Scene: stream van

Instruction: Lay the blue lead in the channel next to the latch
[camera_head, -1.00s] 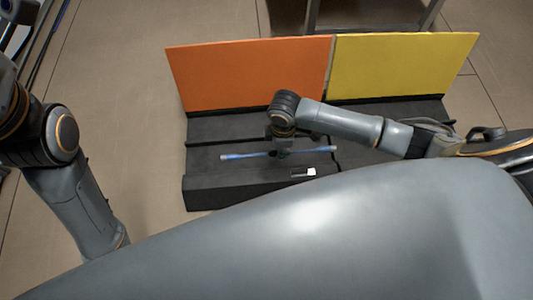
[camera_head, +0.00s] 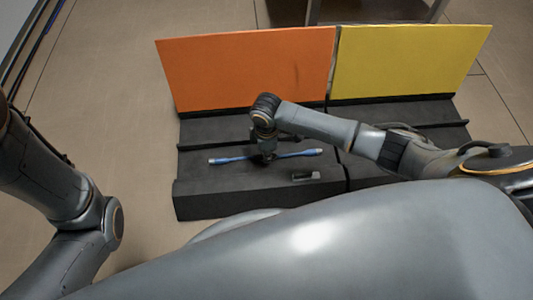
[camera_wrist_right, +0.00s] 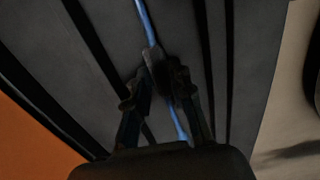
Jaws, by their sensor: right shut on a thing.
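The blue lead (camera_head: 236,160), with pale ends, runs crosswise over the black ramp (camera_head: 205,190). My right gripper (camera_head: 266,156) is shut on it near its middle. In the right wrist view the lead (camera_wrist_right: 144,20) passes between the fingers of my right gripper (camera_wrist_right: 160,78), over a grey strip with dark channels (camera_wrist_right: 205,50) on both sides. I cannot tell whether the lead touches the ramp. The latch (camera_head: 305,176), small and dark with a pale end, lies in front of the lead's right half. My left gripper is out of view.
An orange panel (camera_head: 245,70) and a yellow panel (camera_head: 410,62) stand along the ramp's back. A narrow seam splits the ramp below where they meet. My right arm crosses the ramp's right part. Tiled floor (camera_head: 110,100) is clear to the left.

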